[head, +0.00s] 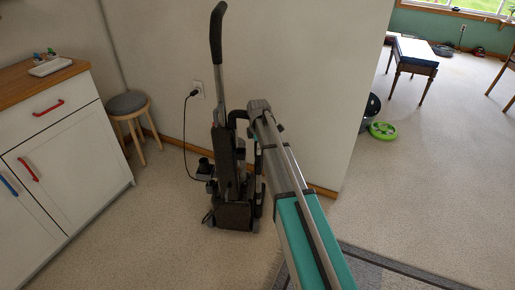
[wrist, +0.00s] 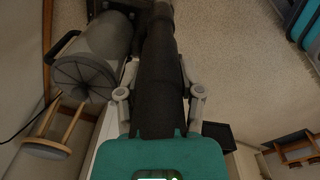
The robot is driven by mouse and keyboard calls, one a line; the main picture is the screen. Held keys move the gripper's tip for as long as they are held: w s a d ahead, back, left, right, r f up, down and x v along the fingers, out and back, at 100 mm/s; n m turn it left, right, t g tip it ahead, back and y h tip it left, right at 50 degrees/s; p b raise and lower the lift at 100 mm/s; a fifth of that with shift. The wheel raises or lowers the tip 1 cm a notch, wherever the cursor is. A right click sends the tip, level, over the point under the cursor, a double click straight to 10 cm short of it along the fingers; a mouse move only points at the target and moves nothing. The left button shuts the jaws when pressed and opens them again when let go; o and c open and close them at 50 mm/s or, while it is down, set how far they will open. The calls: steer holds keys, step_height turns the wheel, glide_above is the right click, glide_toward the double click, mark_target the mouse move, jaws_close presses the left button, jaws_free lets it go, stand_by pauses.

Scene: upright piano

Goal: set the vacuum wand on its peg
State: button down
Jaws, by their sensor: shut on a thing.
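An upright vacuum cleaner (head: 225,150) stands on the carpet near the wall, its tall handle (head: 217,40) rising above it. In the wrist view, my gripper (wrist: 160,94) has a finger on each side of the dark, tube-like vacuum wand (wrist: 158,65) and is shut on it. The wand runs from the top of the picture down to the teal gripper body. A grey rounded part, seemingly of the vacuum (wrist: 88,68), is close on the wand's left. In the head view my arm hides the gripper and most of the wand. I cannot make out the peg.
A white cabinet (head: 70,165) and a round stool (head: 128,105) stand left. A black cord (head: 184,140) runs from the wall outlet to the floor. A grey rug (head: 375,268) lies in front. Carpet is open to the right, with a green ring-shaped object (head: 383,131).

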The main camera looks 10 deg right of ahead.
steer(key=shift+f+b, duration=0.9)
steer(key=shift+f, duration=0.05)
stand_by(0.8)
steer(key=shift+c, duration=0.8)
jaws_free()
steer(key=shift+r, duration=0.25)
step_height(320, 180, up, 9)
steer(key=p, duration=0.9)
steer(key=shift+f, duration=0.2)
steer(key=shift+s, duration=0.1)
